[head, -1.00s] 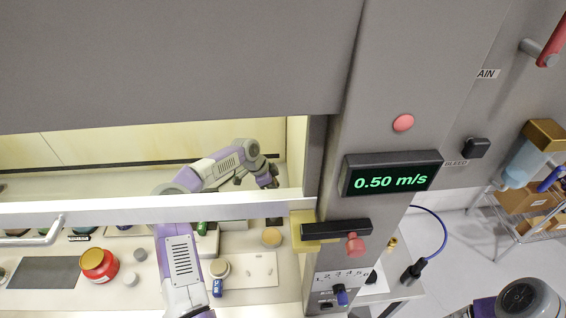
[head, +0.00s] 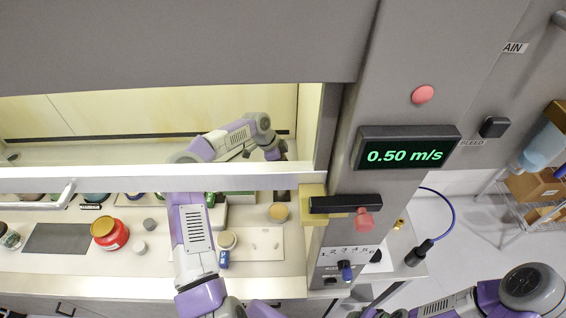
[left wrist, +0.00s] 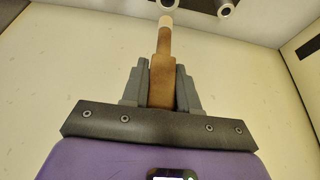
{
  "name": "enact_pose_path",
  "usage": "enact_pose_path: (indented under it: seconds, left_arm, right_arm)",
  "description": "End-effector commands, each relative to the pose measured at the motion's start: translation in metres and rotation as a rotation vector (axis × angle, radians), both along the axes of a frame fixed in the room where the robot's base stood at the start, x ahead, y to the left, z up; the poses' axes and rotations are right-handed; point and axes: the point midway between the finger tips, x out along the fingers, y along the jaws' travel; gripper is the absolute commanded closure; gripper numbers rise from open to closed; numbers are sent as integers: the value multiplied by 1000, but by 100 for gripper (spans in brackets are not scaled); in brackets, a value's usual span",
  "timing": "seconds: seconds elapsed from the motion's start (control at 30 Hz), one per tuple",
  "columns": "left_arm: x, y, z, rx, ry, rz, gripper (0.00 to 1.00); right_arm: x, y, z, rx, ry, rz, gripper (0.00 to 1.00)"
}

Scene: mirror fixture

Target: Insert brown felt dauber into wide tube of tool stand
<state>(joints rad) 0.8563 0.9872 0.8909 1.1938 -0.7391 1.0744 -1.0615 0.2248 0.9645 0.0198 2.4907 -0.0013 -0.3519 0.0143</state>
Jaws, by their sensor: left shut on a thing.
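The brown felt dauber (left wrist: 162,80) is in my left gripper (left wrist: 160,88), seen in the left wrist view. Both dark grey fingers are shut on its thick brown part. Its narrower shaft and pale tip point away from the gripper, towards the top of the view. Grey round tube ends (left wrist: 225,8) are cut off by the top edge, near the pale tip. I cannot tell which is the wide tube, or whether the tip touches one. In the head view my left gripper (head: 275,150) is inside the hood, behind the sash; the dauber cannot be made out there. My right gripper is out of view.
A red jar (head: 110,235), a round tan-topped thing (head: 278,212) and a pale board (head: 265,245) are on the worktop. A grey post with a display (head: 405,150) stands to the right.

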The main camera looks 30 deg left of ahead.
Motion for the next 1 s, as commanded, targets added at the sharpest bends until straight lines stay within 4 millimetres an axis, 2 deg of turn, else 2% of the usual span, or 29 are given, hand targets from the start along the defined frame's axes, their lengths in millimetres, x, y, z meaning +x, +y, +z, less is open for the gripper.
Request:
enact_pose_path:
  seconds: [0.1, 0.33, 1.0]
  left_arm:
    - [0, 0, -16, -1, -1, -1, 100]
    - [0, -1, -34, 1, 0, -2, 100]
    - [0, 0, -38, 1, -1, -1, 100]
  right_arm:
    - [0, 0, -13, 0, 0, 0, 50]
    - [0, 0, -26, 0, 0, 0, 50]
    - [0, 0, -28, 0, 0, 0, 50]
